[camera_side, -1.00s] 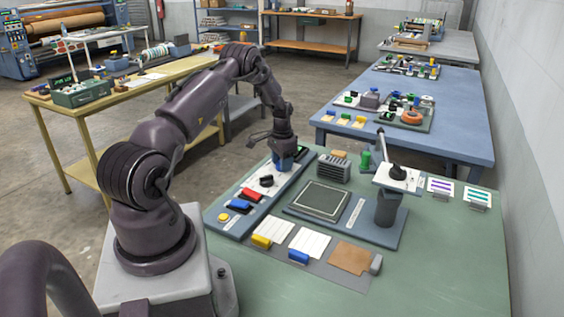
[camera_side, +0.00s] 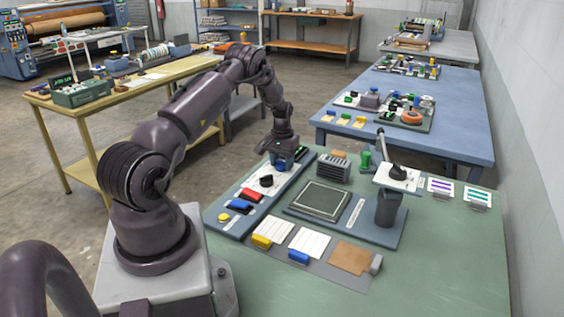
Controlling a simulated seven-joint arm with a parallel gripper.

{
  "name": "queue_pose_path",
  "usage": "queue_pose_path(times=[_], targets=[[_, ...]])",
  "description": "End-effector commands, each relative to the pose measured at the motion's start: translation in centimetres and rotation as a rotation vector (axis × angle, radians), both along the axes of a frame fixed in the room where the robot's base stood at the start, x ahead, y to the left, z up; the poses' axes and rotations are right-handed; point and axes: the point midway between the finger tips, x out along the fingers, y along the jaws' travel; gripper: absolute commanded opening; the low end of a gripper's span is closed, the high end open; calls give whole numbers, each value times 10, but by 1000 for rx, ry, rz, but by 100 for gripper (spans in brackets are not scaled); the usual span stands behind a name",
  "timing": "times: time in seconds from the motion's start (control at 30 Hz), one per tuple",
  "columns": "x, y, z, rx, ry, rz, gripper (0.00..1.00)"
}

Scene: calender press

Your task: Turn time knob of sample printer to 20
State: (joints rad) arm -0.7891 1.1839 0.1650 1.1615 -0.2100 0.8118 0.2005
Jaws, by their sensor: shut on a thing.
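The sample printer's control panel (camera_side: 237,222) is a long grey-blue strip on the green table. It carries a black knob (camera_side: 266,181), a red block (camera_side: 251,195) and a blue block (camera_side: 239,205). At its far end, my gripper (camera_side: 283,161) points down and is shut on a blue knob (camera_side: 283,165), which it partly covers. Labels and scale numbers are too small to read, so the knob's setting cannot be told.
A slotted grey block (camera_side: 334,169) stands close right of my gripper. Sample cards (camera_side: 307,242) lie in front. The table's front right is clear.

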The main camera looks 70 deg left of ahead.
Motion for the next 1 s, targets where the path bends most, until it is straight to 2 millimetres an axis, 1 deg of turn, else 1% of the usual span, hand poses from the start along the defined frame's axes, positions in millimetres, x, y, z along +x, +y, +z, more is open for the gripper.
queue_pose_path(times=[0.33, 0.37, 0.4, 0.67, 0.77, 0.87, 0.97, 1.0], targets=[[0, 0, 1, -3, 0, 6, 19], [0, 0, 1, -3, 0, 6, 48], [0, 0, 1, -3, 0, 6, 54], [0, 0, 1, -1, -1, 4, 54], [0, 0, 7, 0, -1, 4, 54], [1, 0, 20, 1, -2, 4, 54], [1, 1, 41, 2, -4, 4, 54], [1, 1, 51, 3, -4, 4, 54]])
